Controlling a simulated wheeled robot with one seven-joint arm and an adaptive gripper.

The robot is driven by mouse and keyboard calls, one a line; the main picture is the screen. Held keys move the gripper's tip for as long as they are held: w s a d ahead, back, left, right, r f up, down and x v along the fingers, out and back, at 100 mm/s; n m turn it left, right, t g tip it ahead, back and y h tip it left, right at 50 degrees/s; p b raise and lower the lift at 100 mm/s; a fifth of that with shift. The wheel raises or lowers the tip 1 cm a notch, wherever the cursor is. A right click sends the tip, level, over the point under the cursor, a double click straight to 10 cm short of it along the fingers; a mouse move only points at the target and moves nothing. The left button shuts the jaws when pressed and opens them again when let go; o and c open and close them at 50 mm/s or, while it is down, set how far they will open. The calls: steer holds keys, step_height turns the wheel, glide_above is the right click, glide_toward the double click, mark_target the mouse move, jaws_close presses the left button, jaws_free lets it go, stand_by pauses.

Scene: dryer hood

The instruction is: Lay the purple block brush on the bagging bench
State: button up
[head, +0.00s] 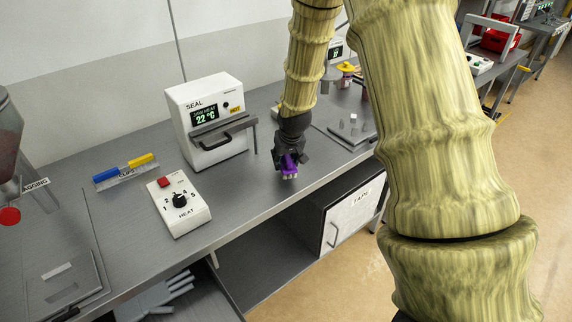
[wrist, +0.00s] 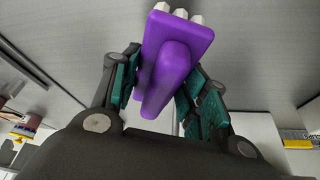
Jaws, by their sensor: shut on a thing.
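The purple block brush (head: 289,162) is in my gripper (head: 287,158) above the grey bench, near its front edge and right of the seal machine. In the wrist view the brush (wrist: 176,52) sits between the two teal-padded fingers of my gripper (wrist: 160,92), with white bristle tufts showing at its far end. The gripper is shut on the brush's purple body. A sign ending in "AGGING" (head: 38,184) stands at the left, partly hidden by a hopper, over a grey bench top (head: 35,240).
The seal machine (head: 208,115) with a front handle stands at the back. A heat control box (head: 178,203) and a rack with blue and yellow handles (head: 125,174) stand left of it. A white tape cabinet (head: 350,215) is under the bench. A flat plate (head: 70,280) lies at the left.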

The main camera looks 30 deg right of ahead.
steer(key=shift+f+p, duration=0.6)
steer(key=shift+f, duration=0.95)
steer(key=shift+f, duration=0.15)
steer(key=o, duration=1.1)
steer(key=shift+c, duration=0.2)
steer(key=shift+r, duration=0.25)
steer(key=shift+b+v, duration=1.3)
steer(key=shift+v, duration=4.6)
steer(key=shift+s, duration=0.1)
